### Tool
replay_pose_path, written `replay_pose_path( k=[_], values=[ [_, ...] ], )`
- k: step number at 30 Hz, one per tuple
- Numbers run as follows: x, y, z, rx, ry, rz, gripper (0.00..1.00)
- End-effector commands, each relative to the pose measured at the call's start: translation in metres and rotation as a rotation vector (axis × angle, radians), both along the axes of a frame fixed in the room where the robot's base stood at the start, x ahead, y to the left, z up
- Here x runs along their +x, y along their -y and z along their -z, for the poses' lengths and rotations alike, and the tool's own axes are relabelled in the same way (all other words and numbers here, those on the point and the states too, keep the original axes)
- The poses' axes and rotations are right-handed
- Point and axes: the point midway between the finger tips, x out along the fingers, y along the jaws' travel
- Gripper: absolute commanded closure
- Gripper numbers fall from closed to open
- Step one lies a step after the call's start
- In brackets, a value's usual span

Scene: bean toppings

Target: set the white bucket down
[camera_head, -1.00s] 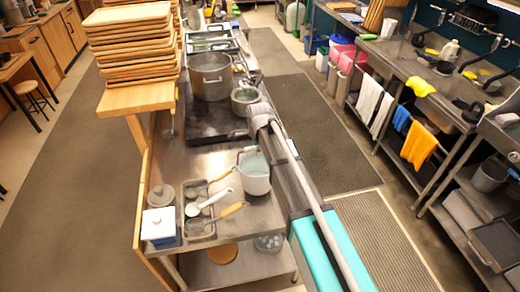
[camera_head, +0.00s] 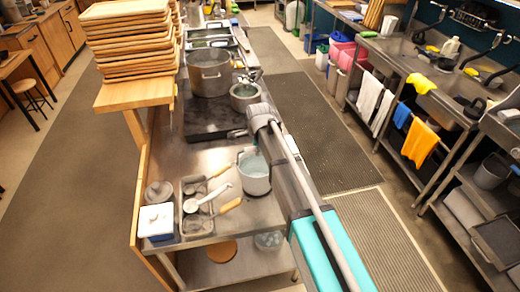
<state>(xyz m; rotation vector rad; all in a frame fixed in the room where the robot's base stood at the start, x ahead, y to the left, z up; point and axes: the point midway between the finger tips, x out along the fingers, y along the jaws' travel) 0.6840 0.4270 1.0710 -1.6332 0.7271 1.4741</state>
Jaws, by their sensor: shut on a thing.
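The white bucket (camera_head: 254,174) is upright at the right side of the steel counter, with pale blue-grey contents showing inside. I cannot tell whether its base touches the counter top or hangs just above it. My arm reaches in from the lower right and bends above the bucket. My gripper (camera_head: 238,133) is small and dark at the bucket's far side, partly hidden by my arm. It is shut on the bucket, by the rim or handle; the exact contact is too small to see.
A steel tray (camera_head: 187,187) with ladles and a wood-handled strainer lies left of the bucket. A large pot (camera_head: 209,75) and a small pot (camera_head: 244,97) stand behind. Bare steel lies left of the bucket.

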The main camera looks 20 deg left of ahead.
Motion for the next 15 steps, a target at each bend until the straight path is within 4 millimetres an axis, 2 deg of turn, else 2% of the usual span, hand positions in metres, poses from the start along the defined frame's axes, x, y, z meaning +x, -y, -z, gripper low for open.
replay_pose_path(
  k=[4,15],
  values=[
    [0.0000,-0.0004,0.0092,0.001,0.001,0.000,1.00],
    [-0.0002,-0.0006,0.0103,0.000,0.001,-0.001,1.00]
  ],
)
